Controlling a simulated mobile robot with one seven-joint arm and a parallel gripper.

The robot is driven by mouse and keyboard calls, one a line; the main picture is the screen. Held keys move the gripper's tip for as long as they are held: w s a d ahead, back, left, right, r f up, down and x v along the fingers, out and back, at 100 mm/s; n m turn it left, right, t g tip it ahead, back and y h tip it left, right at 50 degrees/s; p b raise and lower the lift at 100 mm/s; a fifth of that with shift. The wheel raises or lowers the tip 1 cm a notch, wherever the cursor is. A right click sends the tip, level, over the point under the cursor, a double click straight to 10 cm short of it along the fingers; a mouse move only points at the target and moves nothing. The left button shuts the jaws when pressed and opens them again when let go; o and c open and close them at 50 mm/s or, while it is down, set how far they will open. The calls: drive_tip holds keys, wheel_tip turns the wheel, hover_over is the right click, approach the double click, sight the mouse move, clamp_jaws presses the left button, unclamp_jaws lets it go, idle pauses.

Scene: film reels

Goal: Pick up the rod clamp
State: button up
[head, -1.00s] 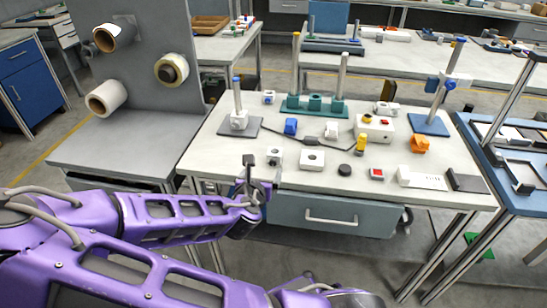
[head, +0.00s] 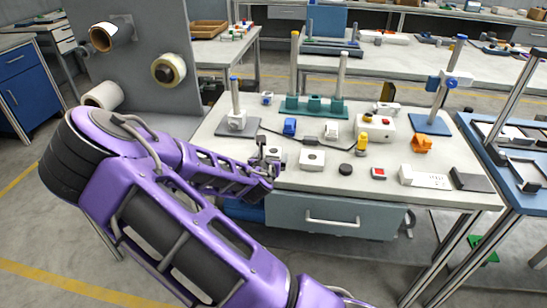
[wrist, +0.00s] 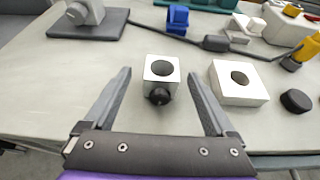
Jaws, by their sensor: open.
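The rod clamp looks to be a small white block (wrist: 161,68) with a dark round hole in its top and a black knob on its near side. It stands upright on the light worktop. My gripper (wrist: 160,80) is open and empty in the wrist view, with one finger on either side of the block and gaps on both sides. In the head view my gripper (head: 266,165) is at the table's front edge and partly hides the block (head: 273,152).
A wider white block with a hole (wrist: 239,82) sits close to the right finger. A black disc (head: 345,169) lies farther right. A dark cable (wrist: 185,38) with an inline box runs behind. A rod stand (head: 237,122) is at back left.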

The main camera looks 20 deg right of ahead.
sight(272, 155)
drive_tip(key=x, duration=0.3)
drive_tip(key=shift+d+f, duration=0.1)
drive_tip(key=shift+d, duration=0.05)
clamp_jaws()
idle(0.3)
